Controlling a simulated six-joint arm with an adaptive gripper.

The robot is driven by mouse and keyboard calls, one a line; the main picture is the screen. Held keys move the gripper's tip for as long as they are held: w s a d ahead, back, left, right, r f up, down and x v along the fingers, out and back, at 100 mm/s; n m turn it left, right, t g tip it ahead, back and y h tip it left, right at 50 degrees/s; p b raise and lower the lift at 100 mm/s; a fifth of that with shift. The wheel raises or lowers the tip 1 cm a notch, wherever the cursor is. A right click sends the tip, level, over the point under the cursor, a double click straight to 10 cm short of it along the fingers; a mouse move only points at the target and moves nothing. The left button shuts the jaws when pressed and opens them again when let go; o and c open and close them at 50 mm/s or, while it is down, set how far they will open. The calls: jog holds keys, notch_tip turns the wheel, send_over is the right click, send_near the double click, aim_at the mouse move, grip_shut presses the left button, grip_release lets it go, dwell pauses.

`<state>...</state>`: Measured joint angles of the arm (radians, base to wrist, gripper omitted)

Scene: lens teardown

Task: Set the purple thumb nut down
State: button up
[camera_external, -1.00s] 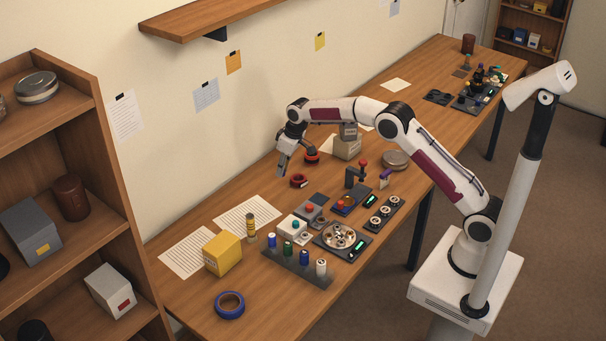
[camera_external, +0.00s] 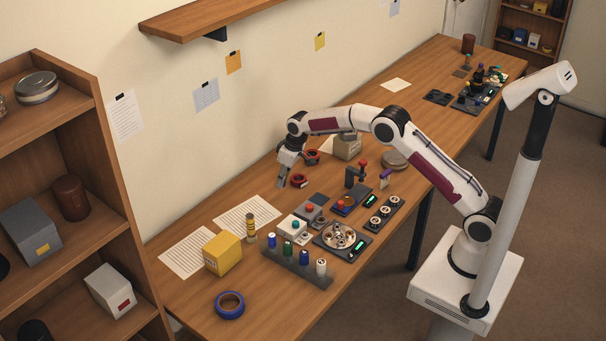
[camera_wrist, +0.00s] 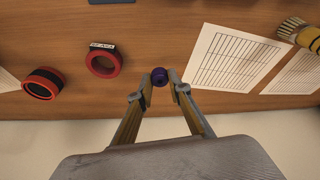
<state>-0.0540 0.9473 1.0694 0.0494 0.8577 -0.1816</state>
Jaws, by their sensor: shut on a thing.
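The purple thumb nut (camera_wrist: 159,77) shows in the wrist view as a small, dark purple round piece between the fingertips. My gripper (camera_wrist: 160,82) is shut on it. In the external view my gripper (camera_external: 281,184) points down low over the back part of the wooden bench, to the left of a red ring. The nut is too small to make out there. I cannot tell whether the nut touches the bench top.
A red ring with a label (camera_wrist: 104,64) and a black-and-red ring (camera_wrist: 42,84) lie to the left in the wrist view. A printed sheet (camera_wrist: 233,60) lies to the right. Bare bench (camera_wrist: 165,30) shows between them. The wall is close behind.

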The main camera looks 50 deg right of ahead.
aim_at(284, 186)
jog(key=shift+f, duration=2.45)
jog(key=shift+f, duration=0.15)
jog(key=o, duration=0.9)
jog(key=shift+v, duration=6.1)
jog(key=shift+w, duration=0.1)
